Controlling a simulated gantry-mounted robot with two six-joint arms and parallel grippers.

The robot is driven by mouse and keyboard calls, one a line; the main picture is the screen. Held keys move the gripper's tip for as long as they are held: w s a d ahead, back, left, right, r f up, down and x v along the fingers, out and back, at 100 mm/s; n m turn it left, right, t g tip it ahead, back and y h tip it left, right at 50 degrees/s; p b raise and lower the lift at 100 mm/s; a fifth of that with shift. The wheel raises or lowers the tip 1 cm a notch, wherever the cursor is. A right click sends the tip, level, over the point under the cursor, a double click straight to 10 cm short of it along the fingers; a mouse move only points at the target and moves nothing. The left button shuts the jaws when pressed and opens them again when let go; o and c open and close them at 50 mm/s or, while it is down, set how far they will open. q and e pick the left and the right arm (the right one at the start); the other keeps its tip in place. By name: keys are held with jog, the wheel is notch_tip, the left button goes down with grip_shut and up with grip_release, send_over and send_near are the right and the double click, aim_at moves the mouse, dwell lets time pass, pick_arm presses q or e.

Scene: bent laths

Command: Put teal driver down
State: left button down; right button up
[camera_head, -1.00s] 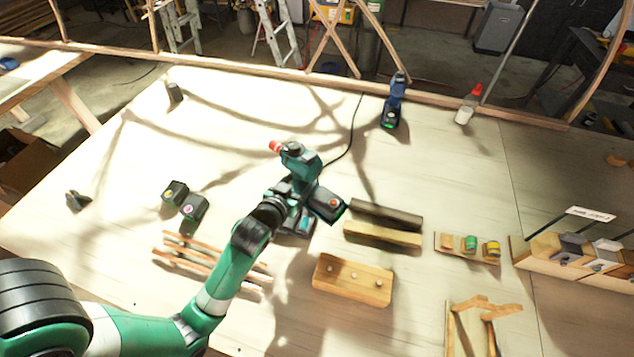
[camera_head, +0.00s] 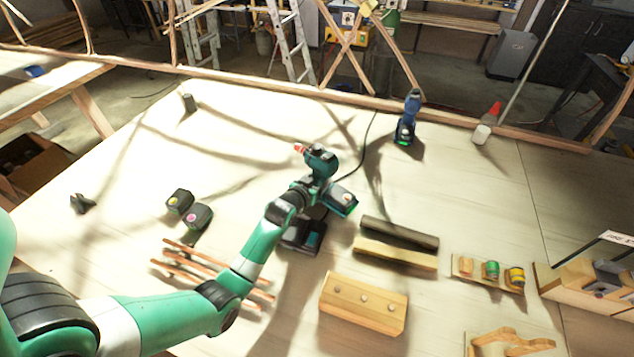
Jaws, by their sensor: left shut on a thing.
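The teal driver (camera_head: 322,160) has a red tip that points left and a battery foot (camera_head: 341,200) at its lower right. My left gripper (camera_head: 311,186) is shut on the driver's handle, and its fingers are mostly hidden. The driver looks raised above the bench, behind a dark block with a teal part (camera_head: 303,236). The exact height is hard to tell. My right gripper is not in view.
A blue driver (camera_head: 407,118) stands at the back with a cable near it. Two dark batteries (camera_head: 197,215) and thin copper-coloured rods (camera_head: 180,262) lie left. Wooden bars (camera_head: 395,253) and a drilled block (camera_head: 363,303) lie right. The bench (camera_head: 255,130) behind left is largely bare.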

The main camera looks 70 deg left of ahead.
aim_at(318, 185)
pick_arm(q)
jog(key=shift+w+a+f+b, duration=0.15)
jog(key=shift+f+b, duration=0.2)
jog(key=shift+f, duration=0.45)
jog(key=shift+w+a+f+b, duration=0.1)
jog(key=shift+f+b, duration=0.2)
jog(key=shift+f, duration=0.45)
jog(key=shift+f, duration=0.15)
jog(key=shift+c, duration=0.2)
grip_release()
jog(key=shift+s+f, duration=0.1)
jog(key=shift+f, duration=0.05)
jog(key=shift+s+d+r, duration=0.15)
jog(key=shift+r, duration=0.1)
jog(key=p+v, duration=0.4)
jog(key=v, duration=0.6)
jog(key=shift+s+d+r, duration=0.1)
jog(key=shift+s+r, duration=0.05)
jog(key=shift+s+d+r, duration=0.15)
jog(key=shift+s+d, duration=0.2)
jog(key=shift+s, duration=0.1)
